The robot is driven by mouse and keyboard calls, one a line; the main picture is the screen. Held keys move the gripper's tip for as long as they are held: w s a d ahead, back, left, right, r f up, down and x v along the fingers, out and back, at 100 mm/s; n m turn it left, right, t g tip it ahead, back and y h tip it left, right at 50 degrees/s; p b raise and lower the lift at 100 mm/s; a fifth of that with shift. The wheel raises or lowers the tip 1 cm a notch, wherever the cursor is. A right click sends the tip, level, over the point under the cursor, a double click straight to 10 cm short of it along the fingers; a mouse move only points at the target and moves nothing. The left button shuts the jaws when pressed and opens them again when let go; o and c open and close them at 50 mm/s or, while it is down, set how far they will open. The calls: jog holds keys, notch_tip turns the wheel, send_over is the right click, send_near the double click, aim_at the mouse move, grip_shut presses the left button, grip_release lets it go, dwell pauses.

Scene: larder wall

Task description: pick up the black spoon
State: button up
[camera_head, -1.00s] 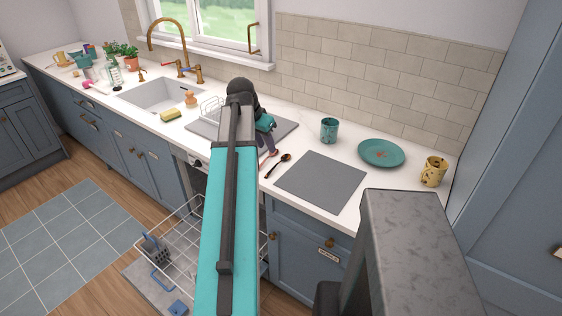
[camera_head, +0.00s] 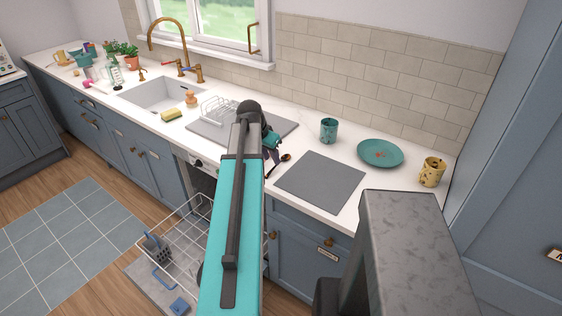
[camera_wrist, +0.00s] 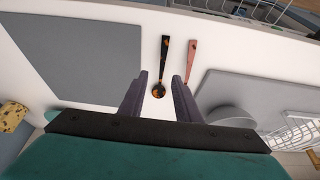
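The black spoon (camera_wrist: 163,62) lies on the white counter, with an orange-brown bowl and flecks of that colour on the handle. In the head view the spoon (camera_head: 284,158) shows just right of my gripper (camera_head: 271,150). In the wrist view my gripper (camera_wrist: 159,80) is open and empty. The spoon's bowl appears between its two fingertips, and the handle extends beyond them. I cannot tell the fingers' height above the counter. A pink utensil (camera_wrist: 192,58) lies beside the spoon, by the right fingertip.
A grey mat (camera_head: 320,181) lies right of the spoon. A grey drying mat (camera_head: 207,130) with a white rack (camera_head: 219,108) is to the left. A teal cup (camera_head: 328,130), teal plate (camera_head: 381,154) and yellow cup (camera_head: 432,171) stand further right. An open dishwasher rack (camera_head: 165,240) is below.

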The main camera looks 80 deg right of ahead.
aim_at(275, 168)
jog(key=shift+f, duration=0.1)
jog(key=shift+p+x, duration=0.95)
jog(key=shift+x, duration=0.25)
jog(key=shift+p+x, duration=0.4)
jog(key=shift+x, duration=0.95)
jog(key=shift+w+a, duration=0.2)
grip_shut()
